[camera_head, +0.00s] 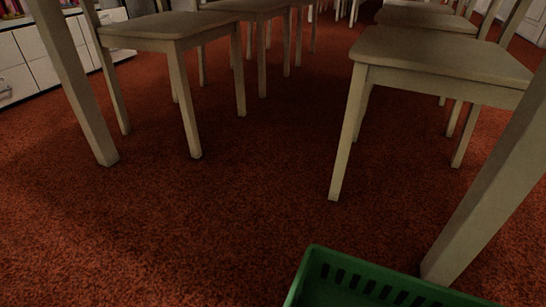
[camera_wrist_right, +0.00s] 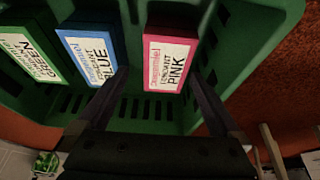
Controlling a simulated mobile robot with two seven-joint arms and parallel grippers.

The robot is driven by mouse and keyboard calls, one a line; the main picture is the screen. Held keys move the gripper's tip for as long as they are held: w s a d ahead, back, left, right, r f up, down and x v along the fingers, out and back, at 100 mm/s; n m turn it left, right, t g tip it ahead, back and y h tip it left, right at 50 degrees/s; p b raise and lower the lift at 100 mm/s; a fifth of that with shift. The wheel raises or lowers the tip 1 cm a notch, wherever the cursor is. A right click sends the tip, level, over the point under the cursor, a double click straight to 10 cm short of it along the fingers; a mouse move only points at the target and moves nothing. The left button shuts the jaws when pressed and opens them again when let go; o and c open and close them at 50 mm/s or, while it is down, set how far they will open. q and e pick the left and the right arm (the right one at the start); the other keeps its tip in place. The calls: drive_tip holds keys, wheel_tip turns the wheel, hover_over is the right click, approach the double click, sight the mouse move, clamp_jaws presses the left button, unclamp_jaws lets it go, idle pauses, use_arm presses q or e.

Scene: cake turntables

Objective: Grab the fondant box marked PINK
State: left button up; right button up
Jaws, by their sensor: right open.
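The fondant box marked PINK (camera_wrist_right: 170,62), pink with a white label, sits in a green basket (camera_wrist_right: 240,62) in the right wrist view. My right gripper (camera_wrist_right: 157,75) is open and empty. Its two fingers point toward the PINK box, one on each side of it in the picture. One fingertip appears in the gap between the BLUE and PINK boxes, the other by the PINK box's far edge. I cannot tell how deep the fingers reach. The basket's rim also shows in the head view (camera_head: 345,258), its contents out of frame. My left gripper is not in view.
A box marked BLUE (camera_wrist_right: 92,55) and one marked GREEN (camera_wrist_right: 30,58) stand beside the PINK box. In the head view, pale chairs (camera_head: 440,55) and table legs surround the basket. Open red carpet (camera_head: 150,225) lies to the left.

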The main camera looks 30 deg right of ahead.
drive_tip(key=shift+w+d+f+b, duration=0.2)
drive_tip(key=shift+w+f+b, duration=0.25)
drive_tip(key=shift+f, duration=0.3)
drive_tip(key=b+x, duration=0.4)
drive_tip(key=shift+w+a+f, duration=0.1)
drive_tip(key=shift+w+f, duration=0.15)
drive_tip(key=shift+f, duration=0.1)
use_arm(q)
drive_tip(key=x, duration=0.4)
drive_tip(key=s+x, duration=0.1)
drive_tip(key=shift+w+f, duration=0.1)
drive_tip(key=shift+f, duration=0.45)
use_arm(e)
drive_tip(key=shift+w, duration=0.1)
use_arm(q)
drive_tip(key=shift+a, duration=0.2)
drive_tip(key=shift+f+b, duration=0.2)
drive_tip(key=shift+b, duration=0.1)
use_arm(e)
drive_tip(key=shift+f, duration=0.1)
drive_tip(key=shift+c, duration=0.2)
